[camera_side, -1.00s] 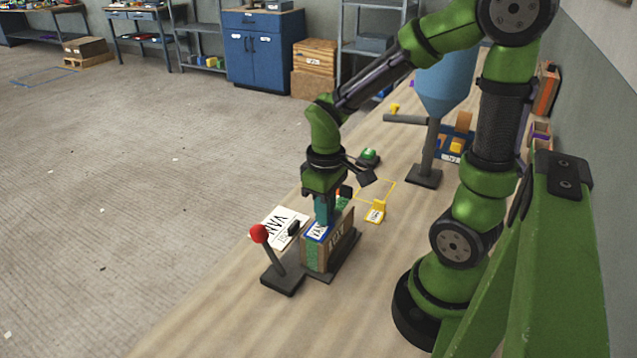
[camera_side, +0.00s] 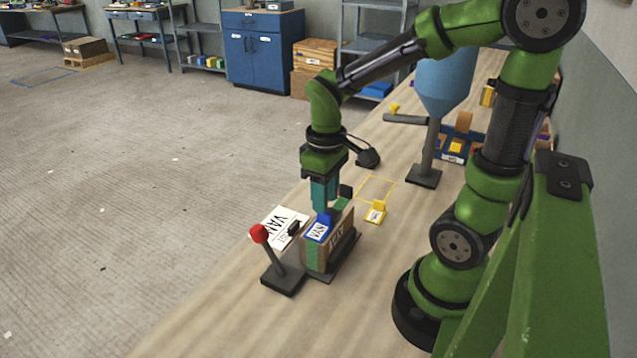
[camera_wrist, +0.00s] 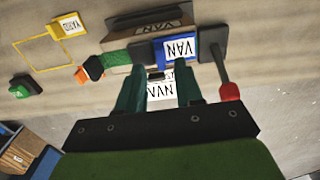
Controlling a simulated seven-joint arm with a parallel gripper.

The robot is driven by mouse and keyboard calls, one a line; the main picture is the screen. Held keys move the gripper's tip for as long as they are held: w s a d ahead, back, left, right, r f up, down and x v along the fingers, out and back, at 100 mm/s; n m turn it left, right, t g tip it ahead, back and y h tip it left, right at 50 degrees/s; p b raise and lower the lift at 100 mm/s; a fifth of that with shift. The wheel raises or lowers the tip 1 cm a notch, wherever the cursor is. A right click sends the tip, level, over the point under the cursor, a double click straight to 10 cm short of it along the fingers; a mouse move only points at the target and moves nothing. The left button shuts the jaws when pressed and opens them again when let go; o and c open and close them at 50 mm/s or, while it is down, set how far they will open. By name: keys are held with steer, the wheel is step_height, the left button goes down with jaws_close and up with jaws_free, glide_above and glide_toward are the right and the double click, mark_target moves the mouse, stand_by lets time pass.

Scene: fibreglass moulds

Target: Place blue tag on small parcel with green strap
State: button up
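The blue tag (camera_side: 321,228) with a white VAN label and a raised blue grip lies on top of the small parcel (camera_side: 342,240). The tag also shows in the wrist view (camera_wrist: 160,50). The parcel is brown with a VAN label on its side and stands on a dark base. Its green strap (camera_side: 312,258) shows at the near end and also in the wrist view (camera_wrist: 116,58). My gripper (camera_side: 325,208) is just above the tag. In the wrist view its fingers (camera_wrist: 158,78) are apart with nothing between them.
A red-knobbed lever (camera_side: 259,233) stands close at the parcel's left. A white VAN card (camera_side: 277,222) lies behind it. A yellow tag (camera_side: 376,212) sits by a yellow outlined square (camera_side: 377,188). A blue hopper (camera_side: 445,80) on a stand rises farther back. The front table is clear.

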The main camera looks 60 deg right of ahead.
step_height(320, 180, up, 8)
steer(key=s+a+r+m+t+y, duration=0.2)
steer(key=a+m+t, duration=0.2)
steer(key=a+t, duration=0.2)
steer(key=shift+a+r+t, duration=0.15)
steer(key=shift+a+t, duration=0.2)
steer(key=shift+t, duration=0.25)
